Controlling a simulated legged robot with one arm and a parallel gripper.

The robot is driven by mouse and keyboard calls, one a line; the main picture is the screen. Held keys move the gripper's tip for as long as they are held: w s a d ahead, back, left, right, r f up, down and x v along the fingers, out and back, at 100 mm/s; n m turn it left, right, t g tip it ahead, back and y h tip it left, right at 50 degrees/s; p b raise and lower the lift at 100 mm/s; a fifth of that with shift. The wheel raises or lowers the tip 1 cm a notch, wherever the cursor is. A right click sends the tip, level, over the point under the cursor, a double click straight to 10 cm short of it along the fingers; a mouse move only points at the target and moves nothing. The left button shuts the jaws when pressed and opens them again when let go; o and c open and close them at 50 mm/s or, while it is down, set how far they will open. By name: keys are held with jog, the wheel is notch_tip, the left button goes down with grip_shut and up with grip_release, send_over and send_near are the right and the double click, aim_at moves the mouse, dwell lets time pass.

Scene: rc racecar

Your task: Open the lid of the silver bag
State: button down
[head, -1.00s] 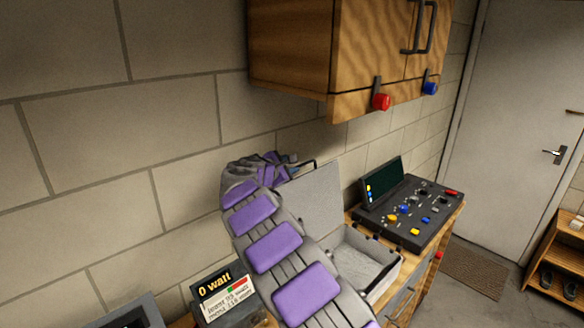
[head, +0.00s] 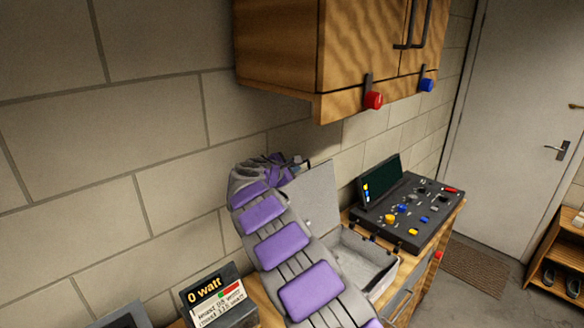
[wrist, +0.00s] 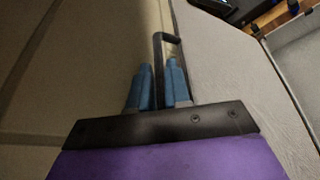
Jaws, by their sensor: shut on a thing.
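The silver bag (head: 372,258) stands on the wooden counter, its body open at the top. Its lid (head: 318,195) is raised and roughly upright, near the wall; the lid's flat grey face also shows in the wrist view (wrist: 225,85). In the wrist view, my gripper (wrist: 161,76) has its two blue fingers around the dark handle (wrist: 158,55) at the lid's edge, shut on it. In the head view, my purple and grey arm hides part of the bag and lid, and the fingertips are hard to make out.
A control panel (head: 412,212) with coloured knobs stands right of the bag. A "0 watt" display (head: 215,298) is to the left. A wooden cabinet (head: 290,60) with red and blue hooks hangs above. The block wall is close behind the lid.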

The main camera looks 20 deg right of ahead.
jog(key=shift+s+d+r, duration=0.1)
jog(key=shift+d+r, duration=0.05)
jog(key=shift+r, duration=0.15)
jog(key=s+d+b, duration=0.2)
jog(key=s+b, duration=0.1)
jog(key=s, duration=0.2)
jog(key=s+d+m+b, duration=0.1)
jog(key=s+d+b, duration=0.1)
jog(key=s, duration=0.4)
jog(key=shift+r+t+b, duration=0.3)
jog(key=shift+b, duration=0.1)
jog(key=c, duration=1.5)
grip_release()
jog(key=shift+o, duration=0.3)
jog(key=shift+s+d+f, duration=0.1)
jog(key=shift+d, duration=0.1)
